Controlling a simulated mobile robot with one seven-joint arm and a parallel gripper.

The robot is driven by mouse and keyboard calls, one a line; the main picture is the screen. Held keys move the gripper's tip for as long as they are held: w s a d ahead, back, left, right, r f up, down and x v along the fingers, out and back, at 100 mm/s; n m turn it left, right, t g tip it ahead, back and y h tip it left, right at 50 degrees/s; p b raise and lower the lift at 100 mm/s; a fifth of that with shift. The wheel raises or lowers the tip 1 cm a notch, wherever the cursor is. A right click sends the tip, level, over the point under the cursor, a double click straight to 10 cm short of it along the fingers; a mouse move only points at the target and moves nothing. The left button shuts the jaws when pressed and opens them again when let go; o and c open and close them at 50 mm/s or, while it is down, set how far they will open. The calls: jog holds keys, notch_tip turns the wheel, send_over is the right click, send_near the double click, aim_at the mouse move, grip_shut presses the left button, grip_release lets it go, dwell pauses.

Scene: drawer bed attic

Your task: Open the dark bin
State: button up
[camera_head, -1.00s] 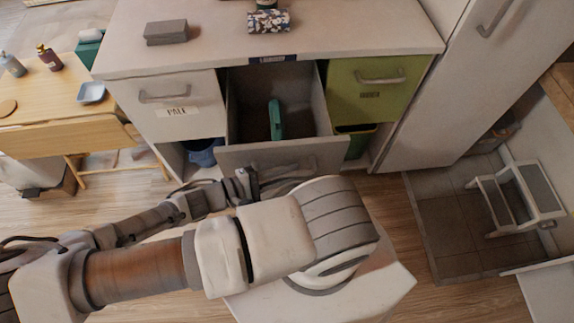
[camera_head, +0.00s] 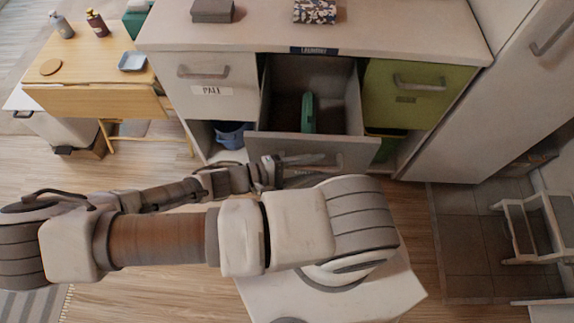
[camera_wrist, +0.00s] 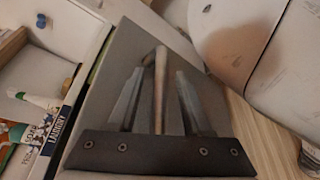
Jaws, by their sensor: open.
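The dark bin is the grey middle drawer (camera_head: 330,150) of the laundry cabinet, and it stands pulled well out. A green object (camera_head: 308,113) is inside it. My gripper (camera_head: 279,168) is at the front of this drawer, beside its bar handle (camera_head: 315,160). In the wrist view, my open gripper (camera_wrist: 162,76) has one finger on each side of the handle bar (camera_wrist: 159,90), in front of the grey drawer front (camera_wrist: 122,62). Whether the fingers touch the bar cannot be told.
The pale drawer (camera_head: 205,105) at left and the green drawer (camera_head: 400,105) at right are shut. A blue bucket (camera_head: 231,135) sits below the pale one. A wooden table (camera_head: 90,70) stands left, a step stool (camera_head: 535,230) right. Floor (camera_head: 150,290) shows around my arm.

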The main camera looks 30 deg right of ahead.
jog(key=p+v, duration=0.1)
jog(key=v, duration=1.6)
jog(key=shift+a, duration=0.2)
jog(key=shift+w+r, duration=0.1)
